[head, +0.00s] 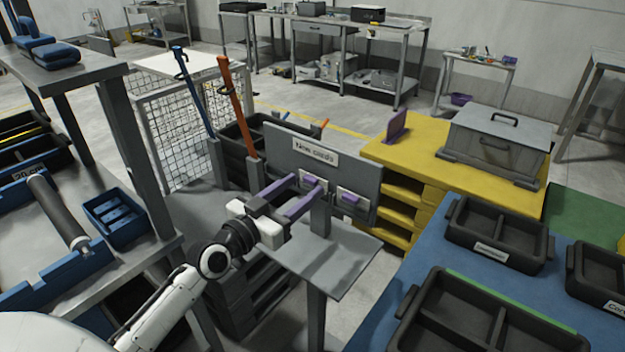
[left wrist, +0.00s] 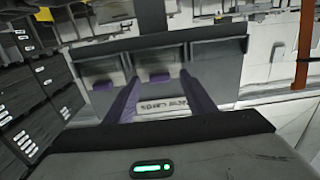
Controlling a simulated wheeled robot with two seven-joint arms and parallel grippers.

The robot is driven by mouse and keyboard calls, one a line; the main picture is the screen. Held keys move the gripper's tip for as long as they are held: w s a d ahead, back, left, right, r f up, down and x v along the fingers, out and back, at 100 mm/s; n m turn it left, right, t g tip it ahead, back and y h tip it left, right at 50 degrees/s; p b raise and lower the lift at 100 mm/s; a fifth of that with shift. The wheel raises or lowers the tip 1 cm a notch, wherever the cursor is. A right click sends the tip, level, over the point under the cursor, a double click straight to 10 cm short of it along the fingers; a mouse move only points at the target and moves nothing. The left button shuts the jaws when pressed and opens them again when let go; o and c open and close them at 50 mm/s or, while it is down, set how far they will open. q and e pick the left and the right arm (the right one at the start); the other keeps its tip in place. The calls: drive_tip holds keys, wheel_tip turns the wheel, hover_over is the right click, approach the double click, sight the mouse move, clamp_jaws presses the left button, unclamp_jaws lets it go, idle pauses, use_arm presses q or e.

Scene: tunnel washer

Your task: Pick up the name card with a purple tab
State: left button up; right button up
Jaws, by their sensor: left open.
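The grey card rack (head: 350,168) carries a "New cards" label. Two pale name cards with purple tabs show on it: a middle card (head: 316,180) and a right card (head: 349,194). In the left wrist view, the middle card's purple tab (left wrist: 159,77) appears between the fingertips, and the other purple tab (left wrist: 103,86) is left of the fingers. My left gripper (head: 306,184) has purple fingers, is open and points at the middle card. It also shows in the left wrist view (left wrist: 159,75). Contact cannot be told. My right gripper is not in view.
A grey shelf (head: 335,258) lies below the rack. Blue and orange upright handles (head: 238,105) stand left of it. A yellow stand (head: 425,150) with a grey lidded box (head: 495,143) is behind right. A blue table (head: 385,325) with black trays (head: 500,235) is at right.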

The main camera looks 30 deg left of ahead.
use_arm(q)
drive_tip(key=shift+w, duration=0.35)
drive_tip(key=shift+c, duration=0.4)
drive_tip(key=c, duration=1)
drive_tip(key=shift+c, duration=0.2)
